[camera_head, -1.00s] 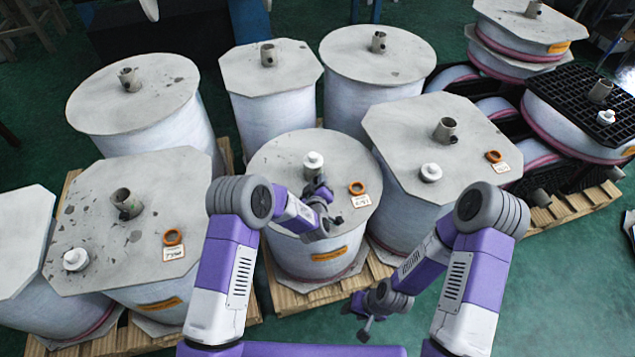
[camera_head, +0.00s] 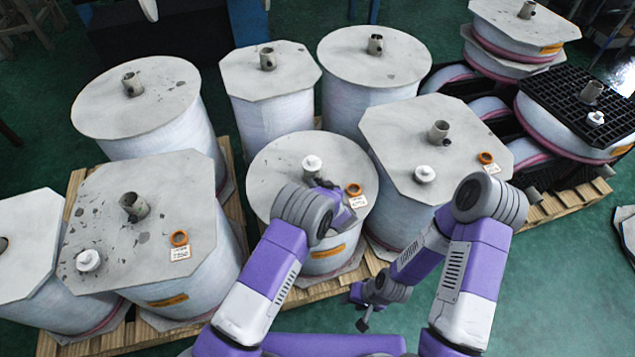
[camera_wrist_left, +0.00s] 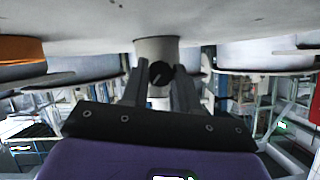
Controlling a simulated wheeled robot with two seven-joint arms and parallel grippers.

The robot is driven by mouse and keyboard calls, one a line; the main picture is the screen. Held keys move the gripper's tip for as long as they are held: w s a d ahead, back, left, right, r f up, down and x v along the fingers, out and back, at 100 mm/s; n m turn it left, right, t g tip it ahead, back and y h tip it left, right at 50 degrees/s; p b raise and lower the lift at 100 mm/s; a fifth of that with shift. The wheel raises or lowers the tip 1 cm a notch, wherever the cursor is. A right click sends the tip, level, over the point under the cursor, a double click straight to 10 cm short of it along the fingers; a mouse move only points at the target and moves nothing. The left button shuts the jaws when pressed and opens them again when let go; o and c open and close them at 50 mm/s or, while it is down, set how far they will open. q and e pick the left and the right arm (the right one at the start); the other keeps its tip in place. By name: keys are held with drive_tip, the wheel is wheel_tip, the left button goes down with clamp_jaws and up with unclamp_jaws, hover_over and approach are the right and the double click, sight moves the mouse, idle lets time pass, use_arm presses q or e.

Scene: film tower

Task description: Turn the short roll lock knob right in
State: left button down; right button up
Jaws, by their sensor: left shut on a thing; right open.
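The short roll (camera_head: 268,175) stands in the middle of the front row, with a grey round top. In the left wrist view a grey core tube (camera_wrist_left: 156,46) meets the roll's pale top plate (camera_wrist_left: 90,25). A dark round lock knob (camera_wrist_left: 160,76) is on the tube's side. My left gripper (camera_wrist_left: 160,68) is shut on this knob, one finger on each side. In the head view my left wrist hides the tube and knob. My right gripper (camera_head: 362,322) is open and empty, low in front of the rolls.
A white cap (camera_head: 312,163) and an orange ring (camera_head: 354,189) lie on the short roll's top. Taller rolls stand close on the left (camera_head: 165,220) and right (camera_head: 405,125). A wooden pallet (camera_head: 310,290) is below. Green floor (camera_head: 560,270) is clear at the right.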

use_arm(q)
drive_tip(key=shift+d+m+y, duration=0.15)
drive_tip(key=shift+m+y, duration=0.25)
drive_tip(key=shift+m, duration=0.2)
drive_tip(key=shift+f+m+y+b, duration=0.15)
drive_tip(key=shift+m+y+b, duration=0.25)
drive_tip(key=shift+m+y, duration=0.15)
drive_tip(key=shift+d+f+m+y+b, duration=0.15)
drive_tip(key=shift+m+y+b, duration=0.7)
drive_tip(key=shift+m+b, duration=0.25)
drive_tip(key=shift+m+y+b, duration=0.7)
drive_tip(key=shift+m+b, duration=0.1)
drive_tip(key=shift+m, duration=0.15)
drive_tip(key=c, duration=0.9)
unclamp_jaws()
drive_tip(key=shift+w, duration=0.1)
drive_tip(key=shift+o, duration=0.2)
